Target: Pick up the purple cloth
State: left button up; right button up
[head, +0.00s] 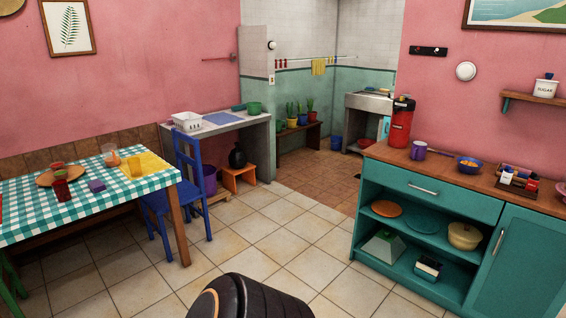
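A small purple item (96,186) lies on the checked tablecloth of the dining table at the left. It looks like a compact folded block and may be the purple cloth, but it is too small to be sure. Neither of my grippers is in view, and nothing is seen touching the purple item.
On the dining table (35,222) are cups, a round board (62,175) and a yellow cloth (150,162). A blue chair (185,190) stands at its right end. A teal cabinet (430,185) is at the right. The tiled floor between (262,228) is open.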

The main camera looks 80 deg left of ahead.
aim_at(97, 186)
jog(key=u, duration=3.85)
jog(key=i+z, duration=0.1)
jog(key=i, duration=1.7)
